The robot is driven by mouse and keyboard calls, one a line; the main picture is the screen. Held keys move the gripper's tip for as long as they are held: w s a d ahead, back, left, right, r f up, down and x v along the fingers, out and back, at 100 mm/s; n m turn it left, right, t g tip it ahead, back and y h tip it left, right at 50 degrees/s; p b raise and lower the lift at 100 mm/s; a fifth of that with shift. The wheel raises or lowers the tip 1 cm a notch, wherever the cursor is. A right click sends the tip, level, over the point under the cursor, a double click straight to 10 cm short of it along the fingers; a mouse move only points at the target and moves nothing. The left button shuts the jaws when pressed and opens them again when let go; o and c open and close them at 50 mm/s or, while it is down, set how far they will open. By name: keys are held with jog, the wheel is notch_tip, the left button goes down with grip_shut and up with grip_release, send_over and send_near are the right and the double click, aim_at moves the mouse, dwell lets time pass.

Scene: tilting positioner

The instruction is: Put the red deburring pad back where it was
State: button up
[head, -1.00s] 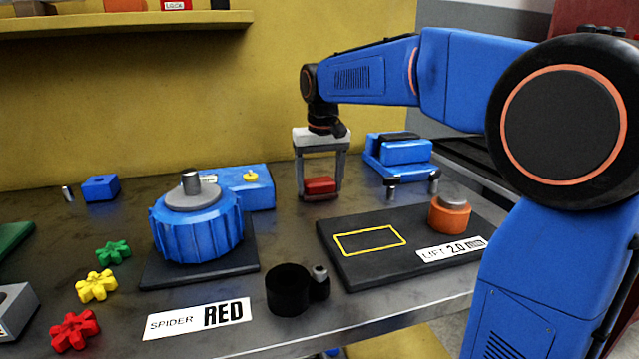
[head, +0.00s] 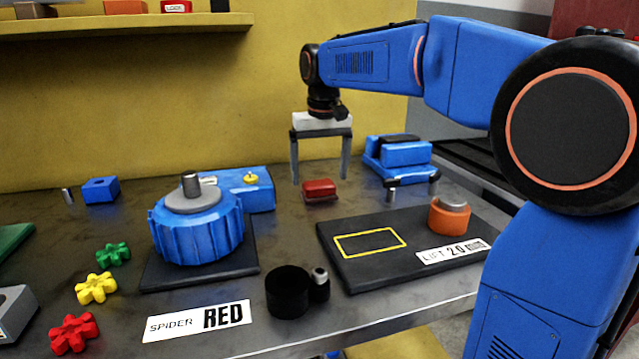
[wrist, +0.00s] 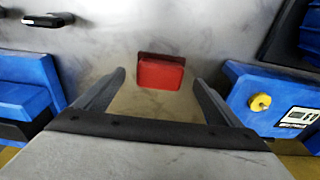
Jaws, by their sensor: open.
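The red deburring pad (head: 319,188) is a small red block on a darker base, lying flat on the grey bench between two blue units. My gripper (head: 321,176) is open and empty, with its fingers pointing down just above and behind the pad. In the wrist view the pad (wrist: 160,72) lies ahead of and between the two spread fingers (wrist: 160,85), touching neither. A yellow outlined rectangle (head: 370,231) on a black plate (head: 350,269) at the front right is empty.
An orange cylinder (head: 449,219) and a "LIFT 2.0 mm" label share the black plate. A ribbed blue motor (head: 196,238) stands left, a blue vise-like unit (head: 404,153) right. A black ring-shaped part (head: 288,294) and star-shaped spiders (head: 97,288) lie in front. Bench around the pad is clear.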

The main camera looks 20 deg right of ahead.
aim_at(321, 186)
notch_tip(321, 186, up, 8)
jog(key=s, duration=0.1)
jog(key=shift+s+f, duration=0.1)
dwell(0.4)
